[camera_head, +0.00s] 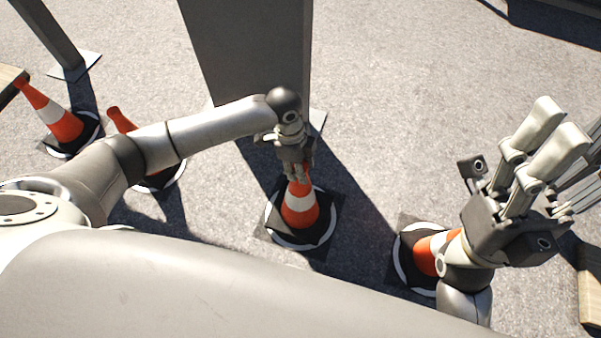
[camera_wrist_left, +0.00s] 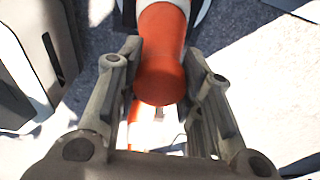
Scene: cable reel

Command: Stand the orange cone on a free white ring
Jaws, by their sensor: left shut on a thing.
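The orange cone (camera_head: 299,214) with a white band is under my left gripper (camera_head: 298,173) in the head view. My left gripper is shut on its upper part, and the cone looks about upright. Its black base lies over a white ring (camera_head: 270,226), whose edge shows around it; I cannot tell whether the base touches the ground. In the left wrist view the cone's orange top (camera_wrist_left: 160,78) sits between the two sides of the gripper (camera_wrist_left: 163,85). My right gripper (camera_head: 562,150) is raised at the right, fingers spread, open and empty.
Two more cones stand on white rings at the left, one at the far left (camera_head: 58,121) and one partly behind my left arm (camera_head: 117,121). Another cone (camera_head: 425,256) is partly behind my right arm on a ring. A grey panel (camera_head: 250,50) stands behind the middle cone.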

